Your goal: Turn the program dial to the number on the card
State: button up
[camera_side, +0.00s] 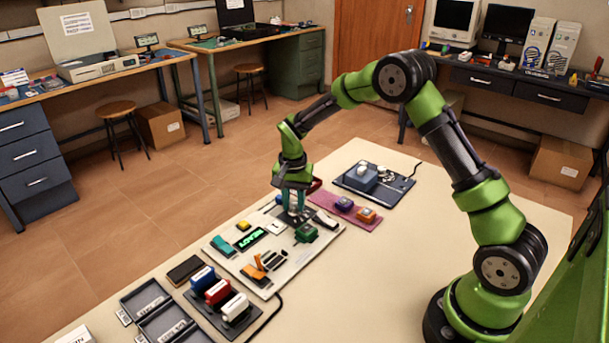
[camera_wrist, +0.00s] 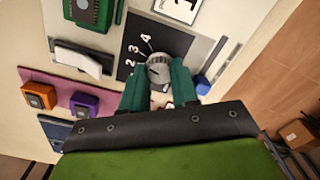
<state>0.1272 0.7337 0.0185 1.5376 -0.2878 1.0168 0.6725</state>
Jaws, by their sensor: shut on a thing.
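The grey round program dial (camera_wrist: 158,70) stands on a black plate (camera_wrist: 125,68) with white numbers beside it; 2, 3 and 4 are readable. My gripper (camera_wrist: 158,80) has its two teal fingers on either side of the dial and is shut on it. The dial's lower part is hidden by the fingers, and I cannot tell which number it points to. The white card (camera_wrist: 180,8) is cut off by the top edge of the wrist view; its black-framed figure looks like a 1. In the side view my gripper (camera_side: 294,208) reaches down to the panel's far end.
The pale panel (camera_side: 228,253) carries a green-lit READY display (camera_side: 250,239), a green block (camera_side: 306,232) and an orange lever (camera_side: 254,272). A pink strip (camera_side: 350,214) with purple and orange blocks lies beside it. Stamps and trays stand at the near end. The table's right is clear.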

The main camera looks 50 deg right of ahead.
grip_shut()
jog(key=shift+n, duration=0.4)
jog(key=n, duration=0.5)
jog(key=shift+n, duration=0.3)
jog(key=n, duration=0.5)
jog(key=shift+n, duration=0.4)
jog(key=o, duration=0.9)
grip_release()
